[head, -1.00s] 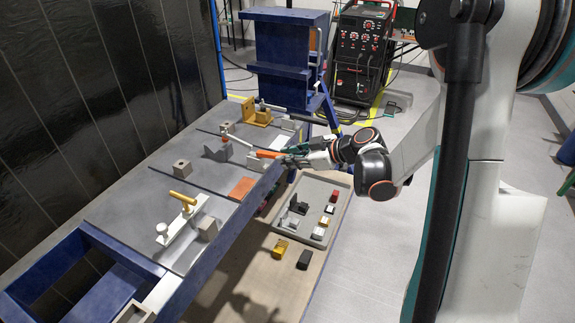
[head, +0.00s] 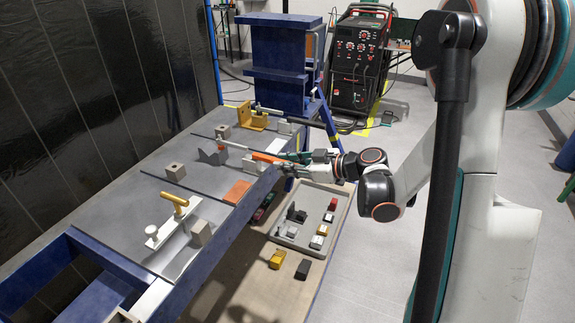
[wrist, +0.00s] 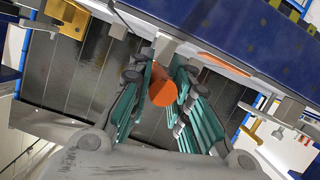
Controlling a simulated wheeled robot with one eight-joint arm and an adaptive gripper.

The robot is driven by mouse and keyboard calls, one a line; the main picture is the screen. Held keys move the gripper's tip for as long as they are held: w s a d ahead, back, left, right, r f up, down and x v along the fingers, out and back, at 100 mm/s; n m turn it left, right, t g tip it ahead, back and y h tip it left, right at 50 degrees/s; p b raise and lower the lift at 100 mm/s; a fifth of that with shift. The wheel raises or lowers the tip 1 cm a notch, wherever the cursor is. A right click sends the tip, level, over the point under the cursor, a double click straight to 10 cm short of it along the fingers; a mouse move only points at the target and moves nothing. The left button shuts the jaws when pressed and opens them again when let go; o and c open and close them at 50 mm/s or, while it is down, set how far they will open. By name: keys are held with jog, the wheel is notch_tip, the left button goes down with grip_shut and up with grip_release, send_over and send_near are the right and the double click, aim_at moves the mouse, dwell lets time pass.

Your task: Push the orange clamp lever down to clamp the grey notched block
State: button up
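The orange clamp lever (head: 268,157) is near the table's right edge, lying low and close to level. It shows end-on in the wrist view (wrist: 163,92) as an orange cylinder. My gripper (head: 288,159) reaches it from the right. In the wrist view its teal fingers (wrist: 164,70) lie close along both sides of the lever and look shut on it. Finger contact is partly hidden. The grey notched block (head: 213,155) sits on the table left of the lever, below the orange-tipped end of the clamp (head: 220,144). Whether that tip touches the block cannot be told.
A yellow-handled clamp (head: 174,201) stands nearer on the table. A small holed block (head: 175,171) and an orange plate (head: 237,192) lie between. A yellow bracket (head: 253,118) stands farther back. A grey tray (head: 287,234) of small parts is below, right of the table.

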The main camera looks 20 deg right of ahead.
jog(key=o, duration=0.4)
jog(key=shift+f, duration=0.1)
jog(key=v, duration=1.2)
jog(key=shift+a, duration=0.1)
